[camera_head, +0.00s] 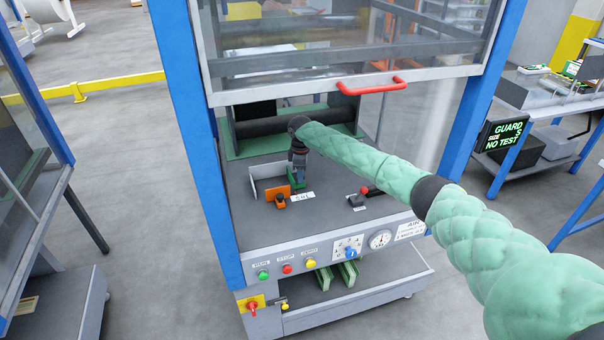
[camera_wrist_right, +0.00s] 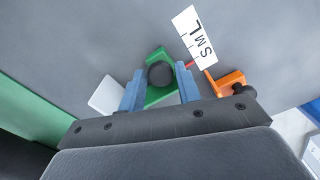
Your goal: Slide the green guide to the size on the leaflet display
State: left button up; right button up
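The green guide (camera_wrist_right: 158,92) lies on the grey bed with a round black knob (camera_wrist_right: 160,74) on it; in the head view the guide (camera_head: 297,181) is partly hidden by my gripper. My right gripper (camera_wrist_right: 160,85) points down at the guide, its blue fingers on either side of the knob with almost no gap; in the head view it (camera_head: 299,175) is inside the machine. A white S M L scale (camera_wrist_right: 195,38) lies beside the guide. A red pointer (camera_wrist_right: 190,64) is near its S end. The display (camera_head: 503,134) reads GUARD, SIZE S, NO TEST. My left gripper is out of view.
An orange block (camera_wrist_right: 229,81) with a black knob sits beside the guide. A raised clear guard with a red handle (camera_head: 371,86) is above my forearm. A red-tipped lever (camera_head: 361,194) stands to the right. Buttons and dials line the front panel (camera_head: 325,254).

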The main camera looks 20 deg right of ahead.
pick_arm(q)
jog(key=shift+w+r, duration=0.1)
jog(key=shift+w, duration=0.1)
pick_arm(e)
jog(key=shift+o, duration=1.3)
jog(key=shift+r, duration=0.1)
jog(key=shift+r, duration=0.35)
notch_tip(320, 180, up, 6)
jog(key=shift+f+b, duration=0.2)
jog(key=shift+b, duration=1.05)
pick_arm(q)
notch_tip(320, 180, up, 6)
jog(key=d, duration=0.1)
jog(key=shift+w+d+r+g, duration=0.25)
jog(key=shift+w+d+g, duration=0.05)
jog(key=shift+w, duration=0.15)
pick_arm(e)
jog(key=shift+r, duration=0.65)
